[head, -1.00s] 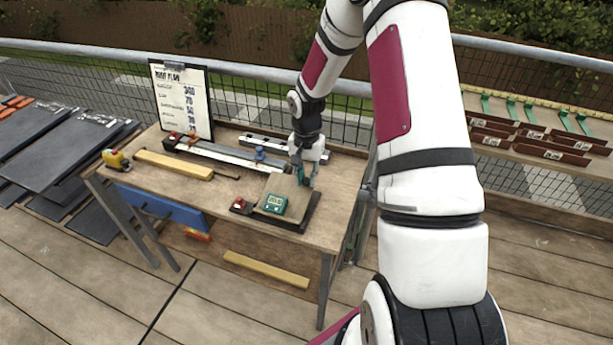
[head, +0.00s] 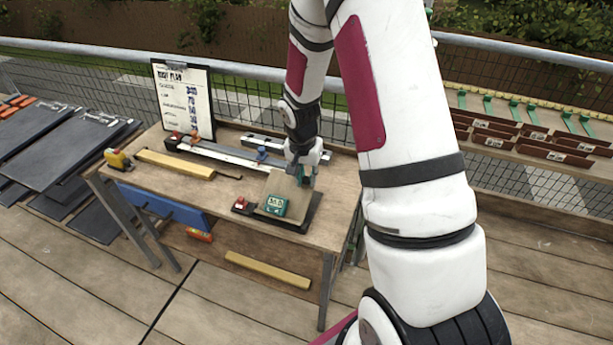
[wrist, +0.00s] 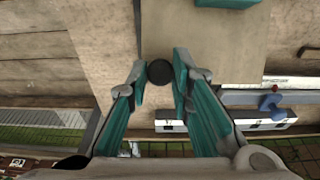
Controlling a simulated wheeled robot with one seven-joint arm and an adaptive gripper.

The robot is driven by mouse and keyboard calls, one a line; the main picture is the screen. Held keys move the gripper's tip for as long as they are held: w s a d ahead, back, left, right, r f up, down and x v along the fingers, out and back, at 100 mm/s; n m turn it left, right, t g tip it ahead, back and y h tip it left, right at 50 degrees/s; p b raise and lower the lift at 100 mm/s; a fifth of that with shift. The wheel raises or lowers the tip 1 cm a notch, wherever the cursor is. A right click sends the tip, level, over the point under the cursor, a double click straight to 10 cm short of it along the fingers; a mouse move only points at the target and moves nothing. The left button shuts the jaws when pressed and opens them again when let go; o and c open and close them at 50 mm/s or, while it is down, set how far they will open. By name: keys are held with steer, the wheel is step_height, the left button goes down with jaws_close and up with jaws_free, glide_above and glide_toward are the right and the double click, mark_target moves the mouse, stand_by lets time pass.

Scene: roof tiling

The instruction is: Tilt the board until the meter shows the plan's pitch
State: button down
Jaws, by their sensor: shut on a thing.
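The tan tilting board (head: 283,186) stands on a dark base (head: 313,213) at the right of the workbench, its far side raised. A green meter (head: 276,205) sits at its near edge; its digits are too small to read surely. My gripper (head: 302,179) is at the board's far right side. In the wrist view my gripper (wrist: 160,75) has its teal fingers on either side of a dark round knob (wrist: 160,72) at the board's edge (wrist: 200,50), shut on it. The plan (head: 186,100) is on a clipboard at the back of the bench; its figures are hard to read.
A red part (head: 241,203) sits left of the meter. A long rail (head: 220,154) with a blue clamp, a yellow tape measure (head: 118,159) and a wooden strip (head: 175,164) share the bench (head: 180,190). Dark slates (head: 75,150) lie left; a gutter rack stands right.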

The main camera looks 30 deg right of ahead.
steer(key=c, duration=1.4)
jaws_free()
steer(key=shift+r, duration=0.15)
steer(key=r, duration=0.4)
steer(key=a+r, duration=0.1)
steer(key=r, duration=0.2)
steer(key=s+r, duration=0.1)
steer(key=r, duration=0.3)
steer(key=shift+s+a+r, duration=0.1)
steer(key=shift+a+r, duration=0.2)
steer(key=shift+a, duration=0.1)
steer(key=s+a+r+n+t, duration=0.1)
steer(key=s+a+r+n, duration=0.2)
steer(key=s+r, duration=0.3)
steer(key=s+a+r+n+t+y, duration=0.1)
steer(key=s+a+r+n, duration=0.3)
steer(key=s, duration=0.5)
steer(key=s+a+r+n+t, duration=0.1)
steer(key=s+a+r+n, duration=0.2)
steer(key=s+a+r, duration=0.3)
steer(key=shift+s+a+r+n+t+y, duration=0.15)
steer(key=shift+s+r+n+t, duration=0.05)
steer(key=shift+s+r, duration=0.35)
steer(key=shift+s+a+r+n+t+y, duration=0.1)
steer(key=shift+s+r+n+t+y, duration=0.1)
steer(key=shift+s+r, duration=0.35)
steer(key=shift+w, duration=0.1)
